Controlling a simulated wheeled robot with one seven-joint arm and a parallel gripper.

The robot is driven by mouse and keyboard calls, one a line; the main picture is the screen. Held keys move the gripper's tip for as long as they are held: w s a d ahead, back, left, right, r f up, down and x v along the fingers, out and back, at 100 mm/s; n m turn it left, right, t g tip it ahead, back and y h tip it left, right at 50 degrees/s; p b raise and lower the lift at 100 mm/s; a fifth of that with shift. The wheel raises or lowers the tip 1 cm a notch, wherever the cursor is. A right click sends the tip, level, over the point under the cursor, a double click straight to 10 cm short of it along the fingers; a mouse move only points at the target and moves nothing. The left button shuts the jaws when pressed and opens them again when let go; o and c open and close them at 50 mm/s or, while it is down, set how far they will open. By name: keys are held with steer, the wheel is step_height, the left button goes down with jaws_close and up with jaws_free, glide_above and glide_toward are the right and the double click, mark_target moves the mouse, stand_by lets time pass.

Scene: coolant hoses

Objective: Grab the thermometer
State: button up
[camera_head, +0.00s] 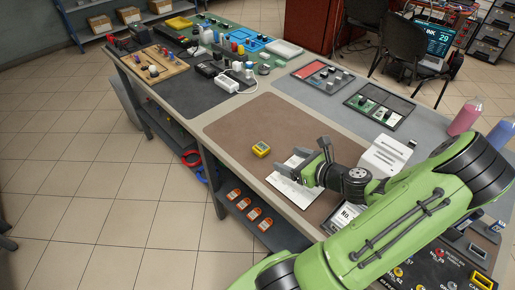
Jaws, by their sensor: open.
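A small yellow device with a dark face (261,149), which looks like the thermometer, lies on the brown mat (235,125) near the table's front edge. My gripper (302,164) is open and empty. It is to the right of the yellow device and apart from it, over a white paper sheet (290,191). The device is fully in view, but its face is too small to read.
A dark mat with a white power strip (232,84) and several small items lies to the left. A red-and-grey tray (321,74) and a green-and-black tray (380,106) stand behind. A white box (388,156) is close to my arm. The mat around the yellow device is clear.

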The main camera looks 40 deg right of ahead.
steer(key=b, duration=0.2)
glide_toward(263, 148)
steer(key=x, duration=0.3)
steer(key=shift+w+a+f, duration=0.1)
steer(key=shift+w+f, duration=0.1)
steer(key=shift+f, duration=0.15)
steer(key=b+x, duration=0.2)
steer(key=x, duration=0.3)
steer(key=shift+w, duration=0.45)
steer(key=shift+r, duration=0.15)
steer(key=c, duration=1.1)
